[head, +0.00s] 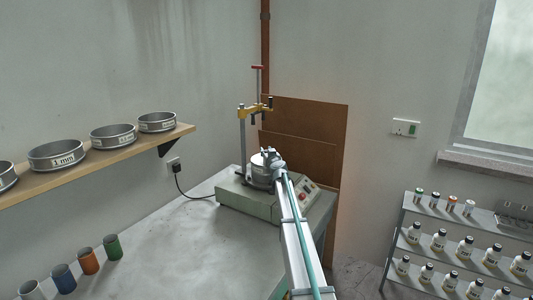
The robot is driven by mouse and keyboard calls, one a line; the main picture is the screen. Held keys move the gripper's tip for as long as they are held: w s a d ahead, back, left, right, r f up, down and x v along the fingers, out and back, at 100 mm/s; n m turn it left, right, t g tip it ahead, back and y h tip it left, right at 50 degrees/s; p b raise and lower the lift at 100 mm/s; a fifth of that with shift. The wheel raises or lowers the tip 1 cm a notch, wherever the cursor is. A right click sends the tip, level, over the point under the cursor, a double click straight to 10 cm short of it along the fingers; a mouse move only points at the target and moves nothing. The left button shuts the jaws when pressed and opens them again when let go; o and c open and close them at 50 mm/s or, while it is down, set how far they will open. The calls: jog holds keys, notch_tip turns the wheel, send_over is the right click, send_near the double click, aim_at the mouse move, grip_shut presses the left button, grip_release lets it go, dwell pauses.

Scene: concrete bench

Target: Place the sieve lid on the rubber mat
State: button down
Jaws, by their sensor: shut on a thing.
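My arm reaches from the bottom of the head view to the sieve shaker (232,199) at the back of the bench. My gripper (268,154) is small and far off, at the top of the metal sieve stack (261,178) on the shaker. It is shut on what looks like the sieve lid (257,160), a round metal disc at the top of the stack. I cannot tell whether the lid touches the stack or is lifted off it. I cannot make out a rubber mat in this view.
Several sieves sit on a wooden wall shelf (100,167) at left. Coloured cups (88,261) stand at the front left. The bench middle (170,245) is clear. A bottle rack (455,245) is at right.

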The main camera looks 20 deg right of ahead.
jog(key=shift+f+b, duration=0.25)
jog(key=shift+b, duration=0.15)
jog(key=c, duration=0.9)
grip_release()
jog(key=shift+r, duration=0.1)
jog(key=shift+r+p, duration=0.15)
jog(key=shift+p, duration=0.6)
jog(key=s+a+b, duration=0.2)
jog(key=s+b, duration=0.1)
jog(key=s, duration=0.7)
jog(key=shift+b, duration=0.3)
jog(key=shift+o, duration=0.7)
jog(key=shift+s+r, duration=0.1)
jog(key=shift+s, duration=0.25)
